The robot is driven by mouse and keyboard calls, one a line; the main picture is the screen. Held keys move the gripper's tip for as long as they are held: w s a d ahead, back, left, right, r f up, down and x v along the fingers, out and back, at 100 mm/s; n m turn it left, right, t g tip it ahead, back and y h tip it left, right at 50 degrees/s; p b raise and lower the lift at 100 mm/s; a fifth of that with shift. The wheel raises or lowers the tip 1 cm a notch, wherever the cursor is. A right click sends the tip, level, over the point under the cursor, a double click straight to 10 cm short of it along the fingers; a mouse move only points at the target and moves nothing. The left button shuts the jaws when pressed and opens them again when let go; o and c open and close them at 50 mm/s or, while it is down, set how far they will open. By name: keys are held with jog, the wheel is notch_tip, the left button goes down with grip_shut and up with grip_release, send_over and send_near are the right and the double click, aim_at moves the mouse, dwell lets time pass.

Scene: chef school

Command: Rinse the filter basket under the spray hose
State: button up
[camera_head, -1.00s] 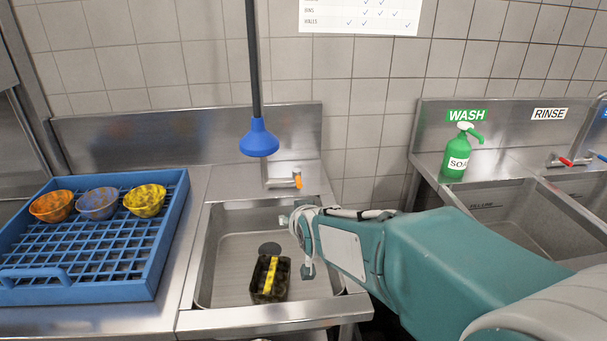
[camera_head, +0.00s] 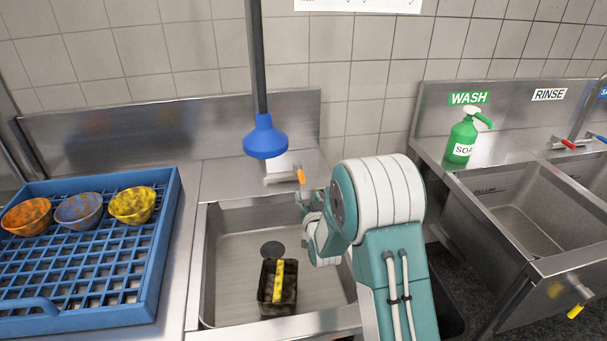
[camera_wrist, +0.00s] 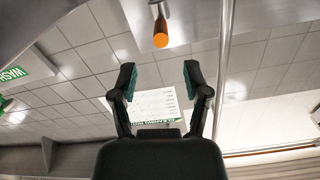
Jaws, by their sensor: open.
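The filter basket (camera_head: 265,291) is a dark, dirty box with a yellow bar across it. It stands on the floor of the left sink (camera_head: 225,265), near the front wall. The spray hose (camera_head: 264,138) hangs above the sink's back edge and ends in a blue spray head. A tap with an orange lever (camera_head: 301,176) sits below it. My gripper is largely hidden behind my arm at the sink's right side in the head view. In the wrist view my gripper (camera_wrist: 159,77) is open and empty, with the orange lever (camera_wrist: 160,38) beyond its fingertips.
A blue rack (camera_head: 85,270) on the left counter holds an orange bowl (camera_head: 27,217), a blue bowl (camera_head: 79,210) and a yellow bowl (camera_head: 132,205). A green soap bottle (camera_head: 462,137) stands by the wash sink (camera_head: 520,215) at right. The tiled wall closes the back.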

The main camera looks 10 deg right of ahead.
aim_at(301, 176)
jog(key=w, duration=1)
jog(key=shift+w, duration=0.3)
grip_shut()
